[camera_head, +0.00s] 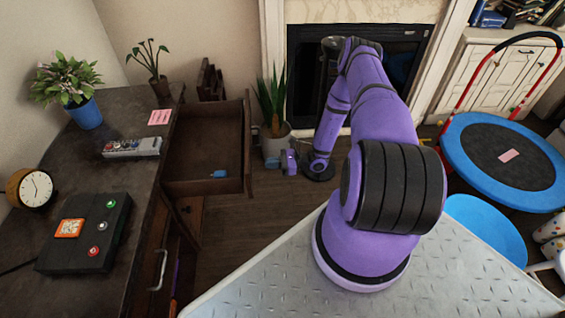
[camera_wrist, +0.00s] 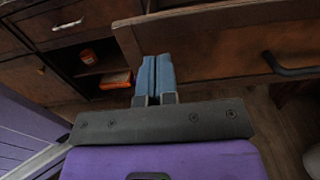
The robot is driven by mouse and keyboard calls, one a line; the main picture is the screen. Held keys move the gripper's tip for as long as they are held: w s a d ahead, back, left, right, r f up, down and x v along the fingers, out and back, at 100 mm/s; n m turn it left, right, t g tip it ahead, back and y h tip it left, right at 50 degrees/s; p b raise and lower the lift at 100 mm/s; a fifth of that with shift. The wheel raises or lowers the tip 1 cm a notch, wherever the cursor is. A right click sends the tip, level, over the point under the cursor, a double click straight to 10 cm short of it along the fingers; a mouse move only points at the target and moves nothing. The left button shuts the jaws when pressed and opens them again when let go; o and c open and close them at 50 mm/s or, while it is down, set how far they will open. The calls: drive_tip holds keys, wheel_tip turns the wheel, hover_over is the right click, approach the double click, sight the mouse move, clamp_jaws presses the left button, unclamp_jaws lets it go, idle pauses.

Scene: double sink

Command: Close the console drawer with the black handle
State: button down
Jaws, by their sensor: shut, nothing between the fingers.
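The dark wooden console (camera_head: 130,110) stands at the left in the head view. Its far drawer (camera_head: 205,150) is pulled out, showing its inside with a small blue item in it. In the wrist view the drawer front (camera_wrist: 215,45) spans the top right, and its black handle (camera_wrist: 290,69) is at the right edge. My gripper (camera_head: 272,163) is on the outer side of the drawer front, low and beside it. In the wrist view its blue fingers (camera_wrist: 155,68) are together and empty, overlapping the front's lower left part. I cannot tell whether they touch it.
A potted plant (camera_head: 275,110) stands close beyond the drawer front. A silver handle (camera_head: 158,270) is on the console's near part. A blue trampoline (camera_head: 500,160) stands at the right. Some wooden floor (camera_head: 235,225) is clear below the drawer.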

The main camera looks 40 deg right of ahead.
drive_tip(key=x, duration=0.5)
drive_tip(key=shift+w+a, duration=0.15)
drive_tip(key=shift+a, duration=0.1)
